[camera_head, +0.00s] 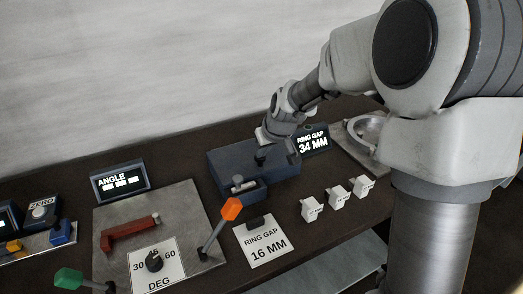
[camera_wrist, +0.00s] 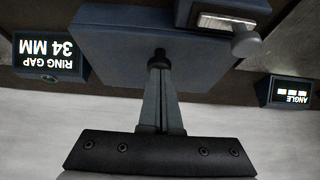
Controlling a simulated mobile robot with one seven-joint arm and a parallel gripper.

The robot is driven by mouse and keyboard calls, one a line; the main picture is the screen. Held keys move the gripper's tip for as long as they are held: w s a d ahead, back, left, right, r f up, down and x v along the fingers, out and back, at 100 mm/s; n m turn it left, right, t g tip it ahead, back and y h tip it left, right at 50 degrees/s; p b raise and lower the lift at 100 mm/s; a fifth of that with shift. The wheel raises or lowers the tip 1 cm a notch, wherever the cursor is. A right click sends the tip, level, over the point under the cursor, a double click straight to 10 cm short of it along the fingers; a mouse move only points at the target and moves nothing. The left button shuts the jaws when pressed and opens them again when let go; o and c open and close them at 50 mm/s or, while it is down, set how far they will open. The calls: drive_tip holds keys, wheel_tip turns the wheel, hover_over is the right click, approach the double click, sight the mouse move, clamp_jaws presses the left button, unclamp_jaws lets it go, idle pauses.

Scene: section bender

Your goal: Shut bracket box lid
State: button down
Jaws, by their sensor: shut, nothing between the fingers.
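The bracket box (camera_head: 258,190) is dark blue and stands at the back middle of the bench. A wide, flat dark blue panel, which looks like its lid (camera_head: 228,161), lies behind and above a smaller front part where grey metal pieces show. In the wrist view the lid (camera_wrist: 120,38) fills the upper middle. My gripper (camera_head: 261,156) is shut and points down at the lid, its fingertips (camera_wrist: 159,62) at a small black knob. I cannot tell whether they touch it. A metal piece (camera_wrist: 225,22) shows beyond the lid's edge.
A "RING GAP 34 MM" display (camera_head: 312,142) stands close right of the box. Several white blocks (camera_head: 337,196) sit at front right. An orange-tipped lever (camera_head: 231,208) rises in front of the box. An angle plate (camera_head: 185,205) lies left. The wall is close behind.

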drive_tip(key=p+v, duration=0.3)
drive_tip(key=v, duration=1)
drive_tip(key=s+d+r+m+h+p, duration=0.1)
drive_tip(key=s+d+r+m+p, duration=0.1)
drive_tip(key=s, duration=1)
drive_tip(key=s+d+r+m+h+p, duration=0.1)
drive_tip(key=s+d+r, duration=0.4)
drive_tip(key=s, duration=0.7)
drive_tip(key=shift+s+d+r+m+p, duration=0.3)
drive_tip(key=shift+m+p, duration=0.3)
drive_tip(key=shift+m, duration=0.2)
